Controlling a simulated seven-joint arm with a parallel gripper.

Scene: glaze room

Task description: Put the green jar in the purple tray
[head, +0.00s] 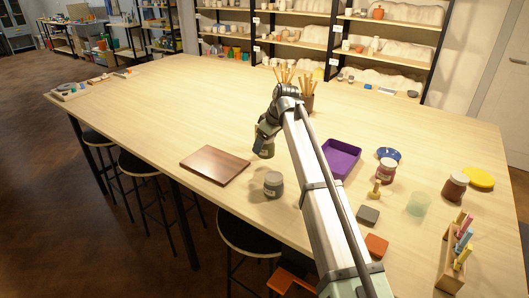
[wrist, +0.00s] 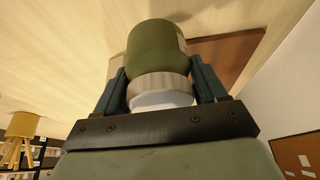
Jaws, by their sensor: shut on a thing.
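The green jar (head: 264,150) hangs under my gripper (head: 266,133) in the head view, just right of the brown board. In the wrist view, my gripper (wrist: 162,88) is shut on the jar's pale ribbed lid, and the green body (wrist: 155,48) sticks out past the fingers. The jar seems to be off the table, but its height is hard to tell. The purple tray (head: 341,158) lies to the right, beyond my arm. Its inside looks empty, and my arm hides part of its left side.
A brown board (head: 215,165) lies left of the jar. A grey jar (head: 273,185) stands in front. Right of the tray are a blue dish (head: 388,154), a red-brown jar (head: 386,171) and a brass-coloured stamp (head: 375,190). A pot of tools (head: 307,102) stands behind.

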